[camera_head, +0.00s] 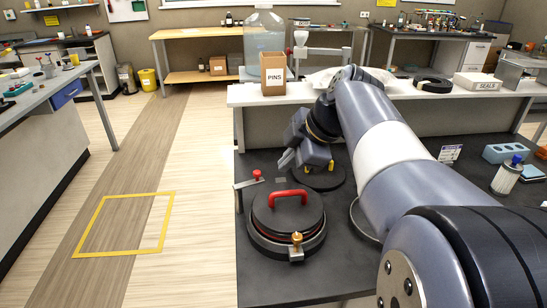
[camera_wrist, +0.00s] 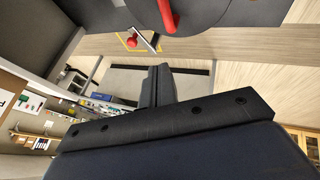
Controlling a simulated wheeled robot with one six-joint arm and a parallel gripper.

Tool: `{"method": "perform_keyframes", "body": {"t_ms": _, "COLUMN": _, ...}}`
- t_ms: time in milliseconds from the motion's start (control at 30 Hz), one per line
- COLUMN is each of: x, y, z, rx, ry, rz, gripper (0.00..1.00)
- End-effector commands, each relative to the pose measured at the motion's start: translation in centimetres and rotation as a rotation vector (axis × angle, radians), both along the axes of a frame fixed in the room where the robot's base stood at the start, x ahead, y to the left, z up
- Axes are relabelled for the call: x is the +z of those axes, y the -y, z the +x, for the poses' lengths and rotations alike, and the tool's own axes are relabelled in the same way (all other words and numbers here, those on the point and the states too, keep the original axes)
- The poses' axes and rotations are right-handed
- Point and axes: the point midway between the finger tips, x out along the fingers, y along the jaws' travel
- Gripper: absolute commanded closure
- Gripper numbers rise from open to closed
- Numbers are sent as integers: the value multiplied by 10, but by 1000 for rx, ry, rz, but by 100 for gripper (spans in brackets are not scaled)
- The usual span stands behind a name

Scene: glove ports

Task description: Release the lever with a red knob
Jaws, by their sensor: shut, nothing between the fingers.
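The lever's red knob (camera_head: 257,173) stands at the back left edge of a round dark lid (camera_head: 270,213) on the black bench. Its pale metal bar (camera_head: 245,184) runs leftward over the bench edge. The lid has a red arched handle (camera_head: 288,194) and a brass-knobbed clamp (camera_head: 296,239) at its front. My gripper (camera_head: 286,159) is shut and empty, above and to the right of the knob, apart from it. In the wrist view the shut fingers (camera_wrist: 158,84) point up toward the red knob (camera_wrist: 132,42) and lid, with a gap between.
A second round dark port with yellow parts (camera_head: 320,178) lies behind the lid, partly under my gripper. A white shelf holds a PINS box (camera_head: 273,74) and a SEALS box (camera_head: 477,82). Blue block (camera_head: 503,153) and jar (camera_head: 507,176) stand right. Floor left of the bench is clear.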

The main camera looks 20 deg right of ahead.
Motion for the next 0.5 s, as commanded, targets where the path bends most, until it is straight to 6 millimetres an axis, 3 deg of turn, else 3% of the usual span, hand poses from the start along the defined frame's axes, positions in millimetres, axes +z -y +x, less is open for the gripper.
{"method": "perform_keyframes", "body": {"t_ms": 267, "x": -9, "y": -4, "z": 4, "rx": 2, "ry": -1, "rz": 2, "gripper": 100}}
{"method": "perform_keyframes", "body": {"t_ms": 500, "x": -47, "y": -20, "z": 24, "rx": 3, "ry": -5, "rz": 2, "gripper": 100}}
